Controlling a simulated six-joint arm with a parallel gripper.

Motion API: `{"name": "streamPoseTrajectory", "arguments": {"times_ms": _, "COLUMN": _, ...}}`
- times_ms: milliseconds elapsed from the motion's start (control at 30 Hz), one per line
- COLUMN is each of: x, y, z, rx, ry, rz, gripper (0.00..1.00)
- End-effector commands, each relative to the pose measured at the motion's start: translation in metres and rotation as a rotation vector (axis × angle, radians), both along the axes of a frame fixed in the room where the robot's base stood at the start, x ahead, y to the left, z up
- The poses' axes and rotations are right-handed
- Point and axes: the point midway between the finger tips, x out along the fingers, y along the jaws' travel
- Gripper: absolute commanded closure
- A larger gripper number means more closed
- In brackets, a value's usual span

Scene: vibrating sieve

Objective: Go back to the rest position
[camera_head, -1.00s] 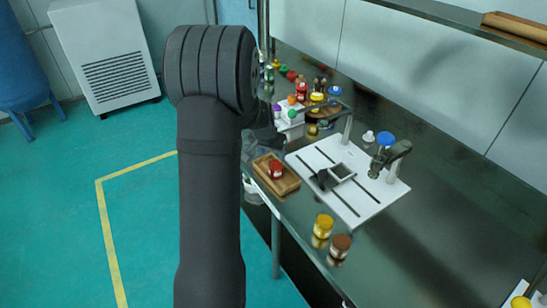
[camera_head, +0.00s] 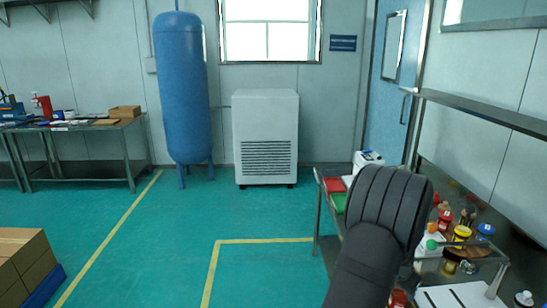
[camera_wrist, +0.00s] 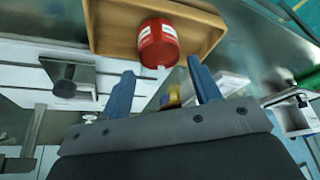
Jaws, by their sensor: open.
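My gripper (camera_wrist: 162,76) shows in the wrist view with its two blue fingers spread apart and nothing between them. A red jar with a white label (camera_wrist: 158,44) lies beyond the fingertips, apart from them, in a wooden tray (camera_wrist: 103,28). In the head view my dark arm link covers part of the workbench at the lower right, and the gripper itself is not in that view. A white board (camera_head: 455,296) on the bench is cut off by the lower edge.
Several coloured jars, among them a yellow-lidded one (camera_head: 462,233), crowd the bench beside my arm. A shelf (camera_head: 490,112) runs along the right wall. A blue tank (camera_head: 181,90), a white cabinet (camera_head: 265,120) and cardboard boxes (camera_head: 22,262) stand around open green floor.

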Motion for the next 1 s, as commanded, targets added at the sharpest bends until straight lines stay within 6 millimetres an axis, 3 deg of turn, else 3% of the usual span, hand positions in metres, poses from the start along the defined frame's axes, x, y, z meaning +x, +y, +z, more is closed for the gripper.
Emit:
{"name": "streamPoseTrajectory", "arguments": {"times_ms": 433, "x": 0.014, "y": -0.021, "z": -0.064, "rx": 0.001, "ry": 0.001, "rz": -0.001, "gripper": 0.43}}
{"name": "streamPoseTrajectory", "arguments": {"times_ms": 500, "x": 0.015, "y": -0.021, "z": -0.047, "rx": -0.003, "ry": -0.004, "rz": -0.001, "gripper": 0.43}}
{"name": "streamPoseTrajectory", "arguments": {"times_ms": 633, "x": 0.014, "y": -0.021, "z": -0.036, "rx": -0.001, "ry": -0.001, "rz": -0.001, "gripper": 0.43}}
{"name": "streamPoseTrajectory", "arguments": {"times_ms": 1000, "x": 0.014, "y": -0.020, "z": -0.031, "rx": 0.000, "ry": 0.000, "rz": -0.001, "gripper": 0.43}}
